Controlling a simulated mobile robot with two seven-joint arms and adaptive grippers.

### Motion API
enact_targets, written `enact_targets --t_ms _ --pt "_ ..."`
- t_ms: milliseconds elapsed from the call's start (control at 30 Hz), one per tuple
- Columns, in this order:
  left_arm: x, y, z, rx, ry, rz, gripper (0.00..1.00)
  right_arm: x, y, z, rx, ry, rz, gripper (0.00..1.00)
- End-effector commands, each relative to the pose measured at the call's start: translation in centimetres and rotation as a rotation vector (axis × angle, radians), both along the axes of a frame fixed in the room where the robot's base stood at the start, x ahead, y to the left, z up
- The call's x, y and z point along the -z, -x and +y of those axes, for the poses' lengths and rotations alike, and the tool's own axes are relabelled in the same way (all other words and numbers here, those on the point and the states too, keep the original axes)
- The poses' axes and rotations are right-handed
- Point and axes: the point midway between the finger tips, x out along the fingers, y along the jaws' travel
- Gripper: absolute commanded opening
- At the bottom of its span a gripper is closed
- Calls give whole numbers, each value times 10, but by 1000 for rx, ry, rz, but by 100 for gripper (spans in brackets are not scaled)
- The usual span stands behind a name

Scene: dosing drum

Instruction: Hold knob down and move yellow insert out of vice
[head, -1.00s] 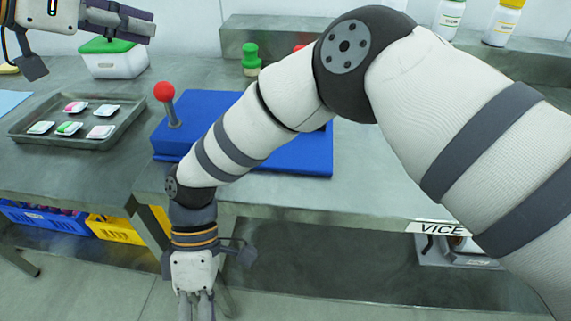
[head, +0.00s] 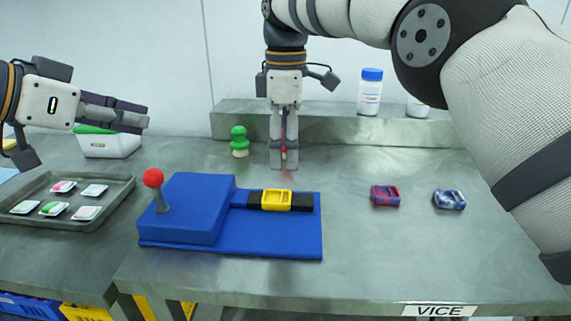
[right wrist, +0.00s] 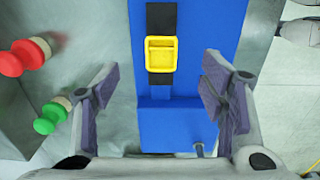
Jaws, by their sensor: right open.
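The blue vice (head: 210,212) lies on the bench with its red ball knob (head: 153,177) upright on a grey lever at its left end. The yellow insert (head: 277,198) sits between the black jaws of the vice; it also shows in the right wrist view (right wrist: 160,54). My right gripper (head: 284,163) points down behind the vice, open and empty; in the right wrist view its spread fingers (right wrist: 157,75) frame the vice, apart from the insert. My left gripper (head: 140,114) is at the far left, above and away from the knob; its finger gap is unclear.
A green-topped piece (head: 240,140) stands behind the vice, and a red one (right wrist: 23,57) shows left in the right wrist view. A tray (head: 105,210) with several packets lies left. Two small coloured inserts (head: 385,195) (head: 449,199) lie right. Bottles (head: 370,92) stand on the shelf.

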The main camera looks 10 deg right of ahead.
Motion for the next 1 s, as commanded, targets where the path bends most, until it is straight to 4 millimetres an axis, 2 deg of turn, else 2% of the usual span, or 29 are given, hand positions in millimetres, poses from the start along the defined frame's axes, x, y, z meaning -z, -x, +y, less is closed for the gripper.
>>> enact_targets --t_ms 200,400,533,767,800,833,1000 --pt "0 0 0 0 0 0 0 55 2 0 1 -2 9 65" --pt "0 0 0 0 0 0 0 91 1 1 1 -3 6 65" --pt "0 0 0 0 0 0 0 101 1 1 1 -3 6 65" --pt "0 0 0 0 0 0 0 103 1 1 1 -4 5 65" --pt "0 0 0 0 0 0 0 103 1 1 1 -3 5 63" --pt "0 0 0 0 0 0 0 103 1 1 1 -4 5 56" --pt "0 0 0 0 0 0 0 103 1 1 1 -3 5 17"
